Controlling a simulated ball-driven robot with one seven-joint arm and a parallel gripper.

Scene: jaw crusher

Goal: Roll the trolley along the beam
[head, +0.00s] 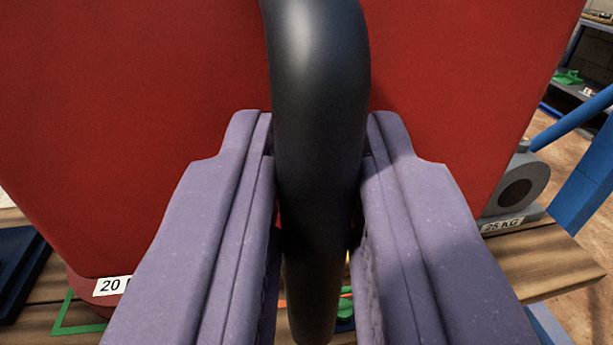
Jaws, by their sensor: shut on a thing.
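My gripper (316,135) shows as two purple fingers, one on each side of a thick black curved bar (318,60). The gripper is shut on this black bar, which runs upright through the middle of the head view. Behind it a large red body (140,130) fills most of the view. I cannot tell whether the bar belongs to the red body or to the trolley. No beam or trolley can be made out for certain.
A label (110,286) reading "20" is at the red body's lower left. A grey weight (520,188) marked "25 KG" stands on a wooden top (545,262) at right. A blue frame (585,185) is beyond it. A shelf (590,60) stands at the back right.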

